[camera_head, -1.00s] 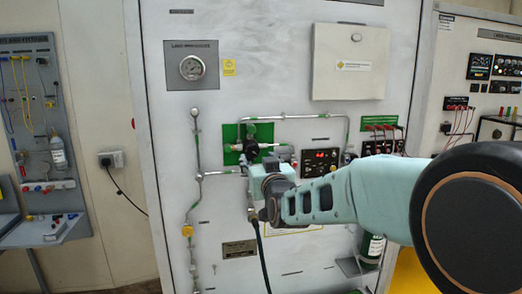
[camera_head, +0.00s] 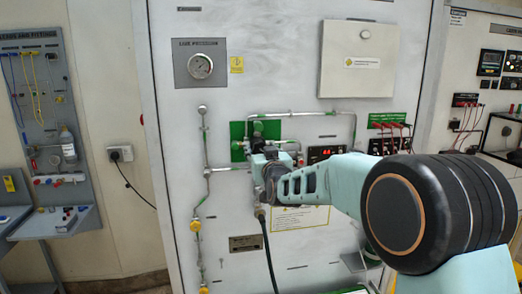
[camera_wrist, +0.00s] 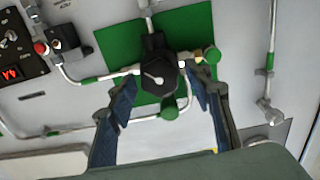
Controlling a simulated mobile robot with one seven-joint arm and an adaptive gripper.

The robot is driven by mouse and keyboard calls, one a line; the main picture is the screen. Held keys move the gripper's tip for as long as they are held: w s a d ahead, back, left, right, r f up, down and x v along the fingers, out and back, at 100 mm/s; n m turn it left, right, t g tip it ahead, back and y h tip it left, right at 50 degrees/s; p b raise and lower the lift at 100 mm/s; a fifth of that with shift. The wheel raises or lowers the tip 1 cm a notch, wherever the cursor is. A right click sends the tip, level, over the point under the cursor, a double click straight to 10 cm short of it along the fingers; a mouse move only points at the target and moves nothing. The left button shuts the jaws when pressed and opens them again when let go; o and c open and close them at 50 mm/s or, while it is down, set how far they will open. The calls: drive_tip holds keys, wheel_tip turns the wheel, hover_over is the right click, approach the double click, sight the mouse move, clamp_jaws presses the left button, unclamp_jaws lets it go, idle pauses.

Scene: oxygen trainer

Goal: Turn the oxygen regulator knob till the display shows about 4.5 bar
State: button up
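The black regulator knob (camera_wrist: 158,76) has a white pointer mark and sits before a green plate (camera_wrist: 196,30) in the wrist view. In the head view the green plate (camera_head: 238,142) shows, with the knob largely hidden behind my gripper (camera_head: 260,165). In the wrist view my gripper (camera_wrist: 161,84) is open, one finger on each side of the knob; I cannot tell whether they touch it. The display (camera_head: 325,152) is lit red beside my arm, partly covered; it also shows at the left of the wrist view (camera_wrist: 12,73). Its digits are too small to read surely.
Metal pipes with green bands (camera_head: 207,172) run around the regulator. A round gauge (camera_head: 200,67) is above left and a white box (camera_head: 350,60) above right. Red plugs with leads (camera_head: 390,126) are right of the display. A tool board (camera_head: 40,110) stands far left.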

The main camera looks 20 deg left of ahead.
drive_tip(key=c, duration=0.9)
drive_tip(key=shift+c, duration=0.2)
drive_tip(key=shift+f+m+b, duration=0.2)
drive_tip(key=shift+m+b, duration=0.1)
drive_tip(key=shift+b, duration=0.4)
drive_tip(key=m+b, duration=0.2)
drive_tip(key=b, duration=0.1)
drive_tip(key=shift+d+f, duration=0.1)
drive_tip(key=shift+f, duration=0.05)
drive_tip(key=shift+m+b, duration=0.8)
drive_tip(key=shift+b, duration=0.4)
drive_tip(key=m+b, duration=0.3)
drive_tip(key=shift+r+m+b, duration=0.25)
drive_tip(key=shift+m+b, duration=0.4)
drive_tip(key=shift+m, duration=0.25)
